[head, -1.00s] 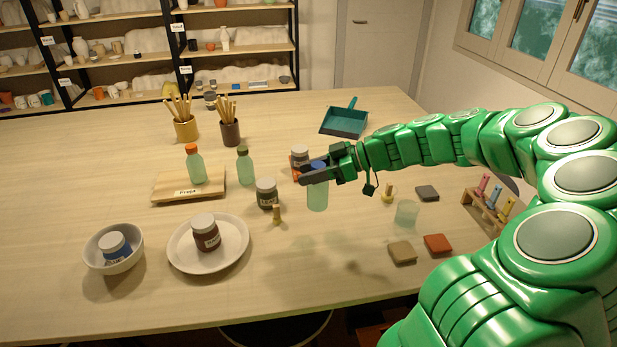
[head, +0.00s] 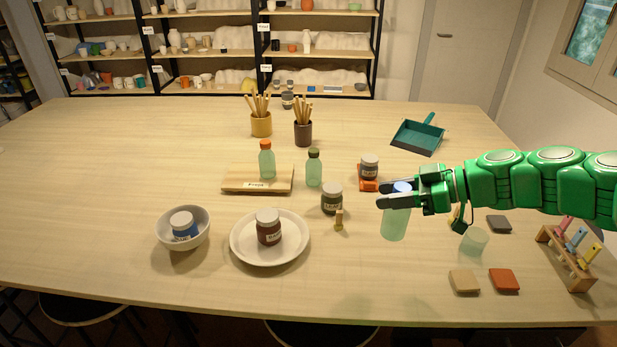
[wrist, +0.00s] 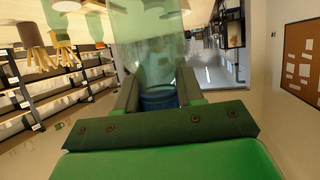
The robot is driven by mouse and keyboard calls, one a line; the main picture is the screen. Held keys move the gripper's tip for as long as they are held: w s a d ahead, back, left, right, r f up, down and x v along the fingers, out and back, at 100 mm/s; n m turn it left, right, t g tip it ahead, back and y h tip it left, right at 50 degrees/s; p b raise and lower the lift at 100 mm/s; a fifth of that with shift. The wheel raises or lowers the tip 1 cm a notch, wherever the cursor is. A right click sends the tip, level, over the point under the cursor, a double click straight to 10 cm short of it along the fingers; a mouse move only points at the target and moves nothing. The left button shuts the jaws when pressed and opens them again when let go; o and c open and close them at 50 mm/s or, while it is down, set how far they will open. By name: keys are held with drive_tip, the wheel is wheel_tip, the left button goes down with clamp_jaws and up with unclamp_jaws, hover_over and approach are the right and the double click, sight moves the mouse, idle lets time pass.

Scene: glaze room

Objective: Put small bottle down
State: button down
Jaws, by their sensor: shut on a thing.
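A small translucent green bottle (head: 396,224) with a blue cap (head: 402,187) is held by my gripper (head: 395,194), which is shut on it near the cap. The bottle hangs upright above the table (head: 190,287), with a faint shadow below and to its left. In the wrist view the bottle (wrist: 150,38) and its blue cap (wrist: 158,97) show between the fingers. Another green bottle with an orange cap (head: 267,162) stands on a labelled wooden board (head: 240,186). A green bottle with a dark cap (head: 314,170) stands beside the board.
A jar (head: 369,166) on an orange base stands just behind my gripper. A dark jar (head: 331,200) and a small brass-coloured piece (head: 339,222) stand to its left. A clear cup (head: 474,241), tiles (head: 464,281) and a rack (head: 566,262) are to the right. Table front centre is clear.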

drive_tip(key=w+a+m+t+h, duration=0.1)
drive_tip(key=w+a+m+t, duration=0.1)
drive_tip(key=w+a, duration=0.7)
drive_tip(key=w+a+m+t+h, duration=0.1)
drive_tip(key=w+a+m+t, duration=0.35)
drive_tip(key=w, duration=0.75)
drive_tip(key=w+a+m+t+h, duration=0.25)
drive_tip(key=w+a, duration=0.35)
drive_tip(key=a, duration=0.6)
drive_tip(key=w+a+m+t+h, duration=0.15)
drive_tip(key=w+a+h, duration=0.35)
drive_tip(key=a, duration=0.7)
drive_tip(key=w+f+m+h, duration=0.3)
drive_tip(key=f+m, duration=0.2)
drive_tip(key=f, duration=0.5)
drive_tip(key=shift+a+h, duration=0.3)
drive_tip(key=shift+h, duration=0.05)
drive_tip(key=shift+w+f, duration=0.1)
drive_tip(key=shift+f, duration=0.15)
drive_tip(key=c, duration=1)
unclamp_jaws()
